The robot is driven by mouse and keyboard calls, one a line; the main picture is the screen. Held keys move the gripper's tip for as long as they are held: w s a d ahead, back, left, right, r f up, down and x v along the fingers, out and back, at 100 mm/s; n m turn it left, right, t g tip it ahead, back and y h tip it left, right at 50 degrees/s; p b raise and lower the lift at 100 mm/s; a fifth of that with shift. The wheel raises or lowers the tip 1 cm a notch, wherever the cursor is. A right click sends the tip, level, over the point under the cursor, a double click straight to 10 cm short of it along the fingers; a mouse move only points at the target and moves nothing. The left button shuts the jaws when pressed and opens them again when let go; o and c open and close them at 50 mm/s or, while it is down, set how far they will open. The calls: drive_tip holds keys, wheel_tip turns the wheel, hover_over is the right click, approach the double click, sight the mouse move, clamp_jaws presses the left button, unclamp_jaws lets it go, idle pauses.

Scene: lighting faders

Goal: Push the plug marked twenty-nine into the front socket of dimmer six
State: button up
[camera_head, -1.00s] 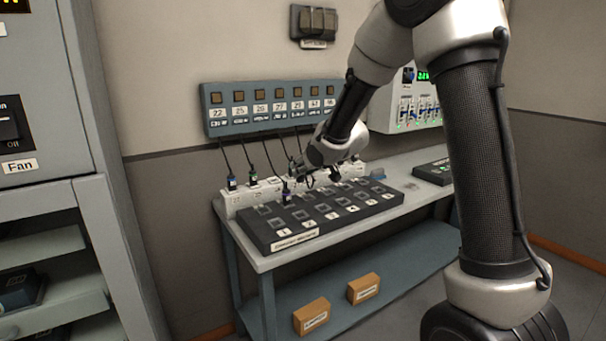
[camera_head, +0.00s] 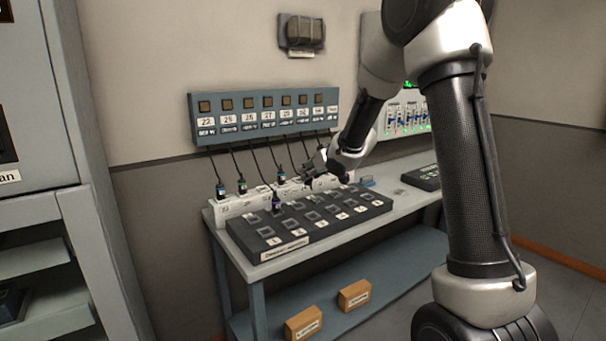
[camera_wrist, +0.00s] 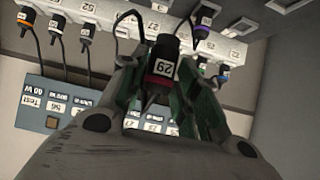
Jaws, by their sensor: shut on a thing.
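My gripper (camera_wrist: 160,85) is shut on a black plug with a dark red band (camera_wrist: 164,66); its white label appears upside down and reads 29. In the head view my gripper (camera_head: 318,166) is over the white socket strip (camera_head: 236,206), behind the black dimmer block (camera_head: 254,253); the held plug cannot be made out there. The block has two rows of sockets, with number labels along the front. The front socket of dimmer six (camera_head: 367,196) is at the right end and looks empty. My gripper is apart from it, to its left and behind.
A plug (camera_head: 276,203) stands in the block's back row near the left. Several corded plugs, such as one at the left (camera_head: 220,190), stand in the white strip. Cords hang from the blue numbered panel (camera_head: 262,128). A console (camera_head: 425,177) lies at the table's right.

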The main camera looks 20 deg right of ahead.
drive_tip(key=w+d, duration=0.4)
drive_tip(key=d, duration=1)
drive_tip(key=w+d, duration=0.5)
drive_tip(key=d, duration=0.9)
idle(0.4)
drive_tip(key=shift+f, duration=4.5)
drive_tip(key=shift+f, duration=0.15)
drive_tip(key=shift+f, duration=0.9)
drive_tip(key=shift+f, duration=0.65)
